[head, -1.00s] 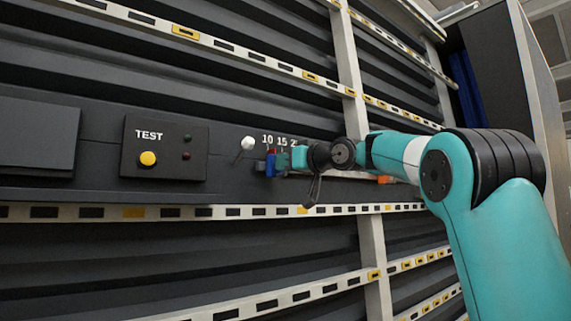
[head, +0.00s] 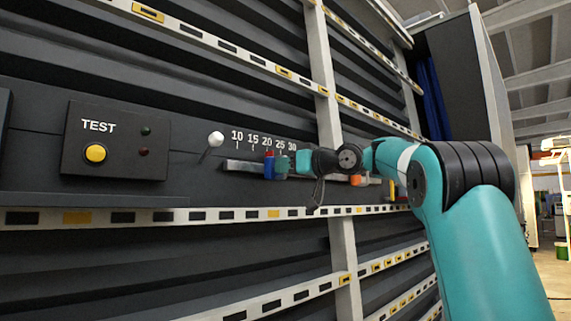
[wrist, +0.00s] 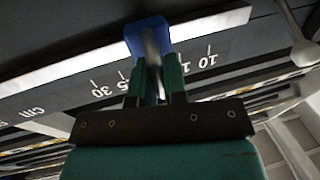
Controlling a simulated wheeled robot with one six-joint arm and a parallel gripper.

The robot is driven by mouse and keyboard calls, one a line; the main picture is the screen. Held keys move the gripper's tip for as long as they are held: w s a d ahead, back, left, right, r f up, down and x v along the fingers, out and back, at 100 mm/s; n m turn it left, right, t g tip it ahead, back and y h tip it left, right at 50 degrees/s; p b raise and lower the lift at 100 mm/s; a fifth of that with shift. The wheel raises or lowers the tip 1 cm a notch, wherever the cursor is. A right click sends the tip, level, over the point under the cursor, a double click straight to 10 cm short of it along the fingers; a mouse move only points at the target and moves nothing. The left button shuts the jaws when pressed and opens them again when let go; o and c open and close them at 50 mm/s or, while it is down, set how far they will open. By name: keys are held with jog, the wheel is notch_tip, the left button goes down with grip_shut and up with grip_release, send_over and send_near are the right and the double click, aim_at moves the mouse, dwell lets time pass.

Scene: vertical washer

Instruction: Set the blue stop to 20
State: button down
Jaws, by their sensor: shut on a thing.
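The blue stop (head: 269,169) sits on a pale horizontal rail (head: 240,166) under the printed scale (head: 265,139), which reads 10, 15, 20, 25, 30. In the head view the stop stands about below the 20; a small red part shows at its top. My gripper (head: 282,164) reaches it from the right and is shut on it. In the wrist view the blue stop (wrist: 147,28) is between the fingertips (wrist: 155,62) of my gripper.
A white ball-ended lever (head: 216,139) sticks out just left of the scale. A TEST box (head: 115,140) with a yellow button is farther left. An orange part (head: 356,180) lies right along the rail. Slotted metal strips (head: 230,215) run below.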

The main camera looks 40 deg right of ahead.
jog(key=shift+d+r, duration=0.35)
jog(key=shift+d, duration=0.2)
jog(key=c, duration=1.2)
grip_release()
jog(key=shift+f, duration=0.1)
jog(key=shift+f, duration=0.1)
